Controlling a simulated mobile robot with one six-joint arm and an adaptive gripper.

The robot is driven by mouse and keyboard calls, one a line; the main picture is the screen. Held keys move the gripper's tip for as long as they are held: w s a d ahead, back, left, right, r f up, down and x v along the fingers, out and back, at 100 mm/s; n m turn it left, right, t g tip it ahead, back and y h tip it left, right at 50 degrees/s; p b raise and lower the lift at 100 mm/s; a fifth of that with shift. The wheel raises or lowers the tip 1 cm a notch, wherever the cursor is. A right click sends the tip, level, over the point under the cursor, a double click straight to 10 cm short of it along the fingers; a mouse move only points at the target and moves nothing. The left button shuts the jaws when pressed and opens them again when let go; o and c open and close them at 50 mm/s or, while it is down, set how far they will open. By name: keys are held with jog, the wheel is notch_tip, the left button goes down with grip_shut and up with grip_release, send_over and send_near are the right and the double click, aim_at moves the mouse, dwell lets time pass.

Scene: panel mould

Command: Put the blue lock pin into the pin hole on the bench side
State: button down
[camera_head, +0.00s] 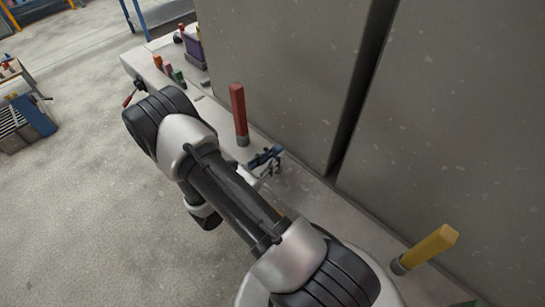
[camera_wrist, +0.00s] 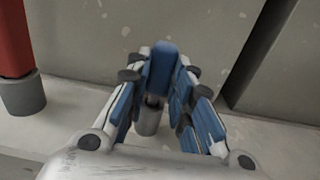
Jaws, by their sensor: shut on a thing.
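The blue lock pin (camera_wrist: 162,68) stands roughly upright between my fingers in the wrist view. My gripper (camera_wrist: 157,88) is shut on it, with blue-padded fingers on both sides. A grey cylinder (camera_wrist: 148,120) shows just below the pin, between the fingers; I cannot tell whether it is a hole collar or the pin's own lower end, nor whether the pin is seated. In the head view my gripper (camera_head: 267,160) is low over the pale bench side (camera_head: 300,193), close to the grey panel, and the pin is hard to separate from the fingers.
A red pin (camera_head: 238,108) with a grey base stands left of my gripper; it also shows in the wrist view (camera_wrist: 14,40). A yellow pin (camera_head: 430,247) leans at lower right. Large grey panels (camera_head: 270,70) wall the far side. Small coloured parts (camera_head: 168,69) lie at upper left.

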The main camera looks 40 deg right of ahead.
jog(key=shift+f+b, duration=0.55)
jog(key=shift+f, duration=0.25)
jog(key=c, duration=1.3)
grip_release()
jog(key=shift+a, duration=0.1)
jog(key=a, duration=0.8)
jog(key=s+a, duration=0.1)
jog(key=a, duration=0.2)
jog(key=shift+a, duration=0.4)
